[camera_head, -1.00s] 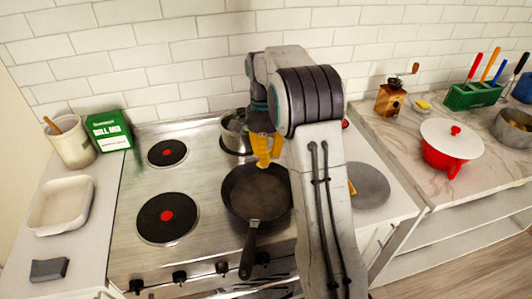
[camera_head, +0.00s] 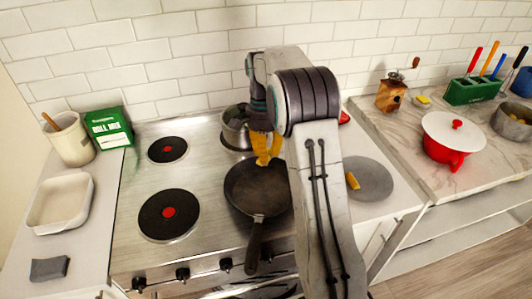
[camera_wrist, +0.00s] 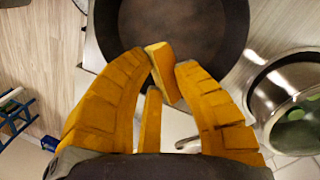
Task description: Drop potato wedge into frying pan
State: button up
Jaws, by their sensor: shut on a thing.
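The yellow potato wedge (camera_wrist: 162,72) is between the yellow fingertips of my gripper (camera_wrist: 161,66) in the wrist view, tilted and overlapping the pan's rim. The dark frying pan (camera_head: 257,188) sits on the stove with its handle toward the front; in the wrist view the pan (camera_wrist: 185,25) fills the top middle. In the head view my gripper (camera_head: 266,158) hangs at the pan's far edge, fingers pointing down. The held wedge cannot be told apart from the fingers there. The pan's visible inside looks empty.
A metal pot (camera_head: 236,128) stands just behind the pan; green contents show in the wrist view. A grey plate (camera_head: 372,180) holding another yellow wedge (camera_head: 352,181) lies right of my arm. Two bare burners (camera_head: 168,217) are at left. A red pot (camera_head: 447,155) stands farther right.

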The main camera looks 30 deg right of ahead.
jog(key=shift+f+b, duration=1.85)
jog(key=shift+f, duration=0.4)
jog(key=o, duration=0.9)
jog(key=shift+c, duration=0.2)
jog(key=shift+r, duration=0.15)
jog(key=shift+w+d+r, duration=0.1)
jog(key=shift+w+r, duration=0.2)
jog(key=shift+r, duration=1.6)
jog(key=shift+w+d+r, duration=0.1)
jog(key=shift+w+r, duration=0.25)
jog(key=shift+r, duration=1.6)
jog(key=shift+w+d+r, duration=0.1)
jog(key=shift+w+r, duration=0.2)
jog(key=shift+r, duration=1.6)
jog(key=shift+n, duration=0.3)
